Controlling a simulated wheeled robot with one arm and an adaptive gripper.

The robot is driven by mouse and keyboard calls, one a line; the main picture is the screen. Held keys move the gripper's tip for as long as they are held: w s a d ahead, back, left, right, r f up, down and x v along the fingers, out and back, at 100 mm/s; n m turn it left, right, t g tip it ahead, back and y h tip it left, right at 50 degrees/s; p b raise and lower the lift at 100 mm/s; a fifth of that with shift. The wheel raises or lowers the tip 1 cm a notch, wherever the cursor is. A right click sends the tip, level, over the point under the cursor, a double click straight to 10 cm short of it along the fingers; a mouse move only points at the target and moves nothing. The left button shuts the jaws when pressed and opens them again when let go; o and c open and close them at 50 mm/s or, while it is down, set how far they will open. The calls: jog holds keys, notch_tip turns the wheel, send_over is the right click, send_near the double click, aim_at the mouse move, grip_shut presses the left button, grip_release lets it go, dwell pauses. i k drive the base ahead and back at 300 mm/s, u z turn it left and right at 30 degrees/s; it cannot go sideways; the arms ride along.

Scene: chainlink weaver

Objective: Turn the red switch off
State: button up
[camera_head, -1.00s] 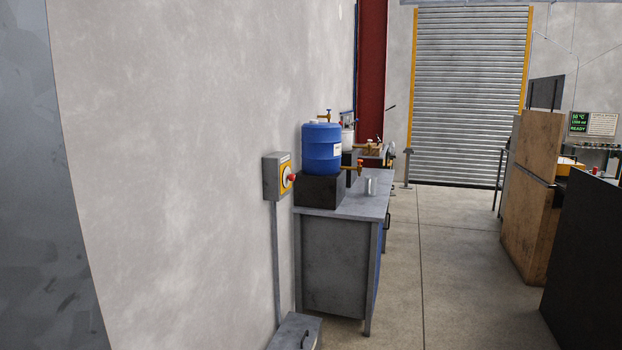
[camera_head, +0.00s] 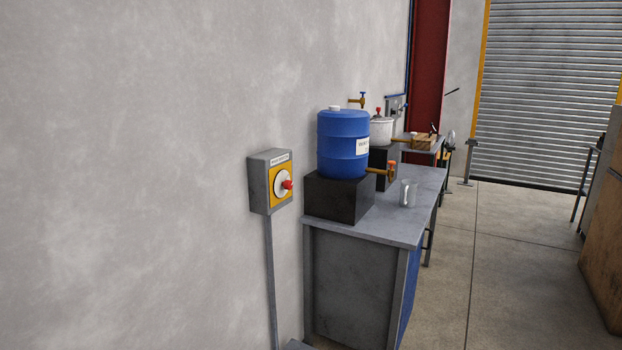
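The red switch (camera_head: 287,184) is a small red knob on a white round dial with a yellow plate. It sits on the front of a grey box (camera_head: 258,184) fixed to the wall, left of the blue barrel. A small label is at the top of the box, too small to read. A grey conduit runs down from the box. The switch's exact setting cannot be told from here. My gripper is not in view.
A grey metal bench (camera_head: 428,205) stands right of the switch. It bears a blue barrel (camera_head: 342,145) on a black block (camera_head: 338,198) and a metal cup (camera_head: 408,193). A white pot (camera_head: 381,131) is behind. Concrete floor (camera_head: 500,270) is clear to the right.

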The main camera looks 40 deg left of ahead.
aim_at(288, 185)
jog(key=u, duration=0.45)
jog(key=i, duration=1.4)
jog(key=u, duration=1.7)
jog(key=i, duration=0.8)
jog(key=u, duration=0.7)
